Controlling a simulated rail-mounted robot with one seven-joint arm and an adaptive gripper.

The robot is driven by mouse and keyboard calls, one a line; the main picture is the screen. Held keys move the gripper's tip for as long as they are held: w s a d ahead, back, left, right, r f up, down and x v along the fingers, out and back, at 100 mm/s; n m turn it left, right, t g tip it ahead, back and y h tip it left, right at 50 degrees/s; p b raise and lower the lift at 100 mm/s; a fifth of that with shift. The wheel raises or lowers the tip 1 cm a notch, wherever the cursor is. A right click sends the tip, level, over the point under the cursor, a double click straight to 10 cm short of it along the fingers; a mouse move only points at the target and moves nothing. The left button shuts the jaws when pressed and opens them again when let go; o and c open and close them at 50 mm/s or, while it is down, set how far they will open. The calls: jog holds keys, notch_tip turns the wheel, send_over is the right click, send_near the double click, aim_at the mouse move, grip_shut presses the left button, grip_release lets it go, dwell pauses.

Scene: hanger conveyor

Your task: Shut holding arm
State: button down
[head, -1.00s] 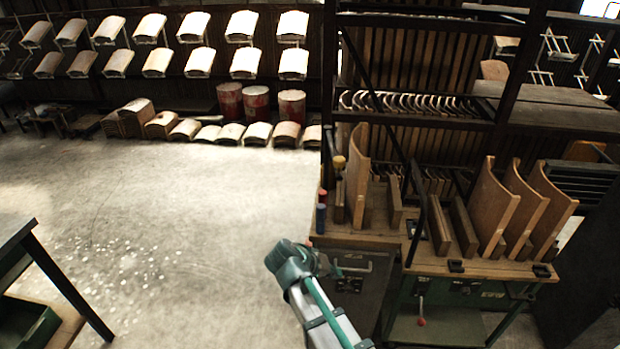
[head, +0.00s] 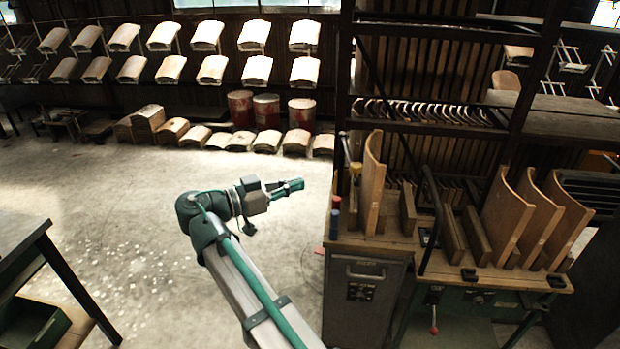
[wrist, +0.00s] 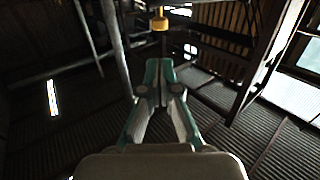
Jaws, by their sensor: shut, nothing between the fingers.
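My gripper (head: 299,184) is shut and empty, pointing right over open floor, left of the workbench in the head view. It also shows in the wrist view (wrist: 158,68), with its two fingers together. A yellow knob (head: 355,169) stands at the bench's left end, near a dark slanted bar. In the wrist view, the yellow knob (wrist: 159,20) appears above the fingertips, apart from them. A long black bar (head: 430,222) leans upright at the middle of the bench. I cannot tell for certain which bar is the holding arm.
Curved wooden panels (head: 527,218) stand on the workbench (head: 402,243). A grey cabinet (head: 364,295) is under its left end. Dark shelving posts rise behind it. A dark table (head: 38,245) stands at the left. The floor (head: 110,190) between is clear. Red drums (head: 266,112) stand far back.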

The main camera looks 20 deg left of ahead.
aim_at(352, 169)
jog(key=p+x, duration=0.4)
jog(key=x, duration=0.8)
jog(key=shift+w+d+p, duration=0.1)
jog(key=shift+p, duration=0.3)
jog(key=shift+w+d+f, duration=0.1)
jog(key=shift+w+d, duration=0.15)
jog(key=shift+w, duration=0.05)
jog(key=shift+d, duration=0.1)
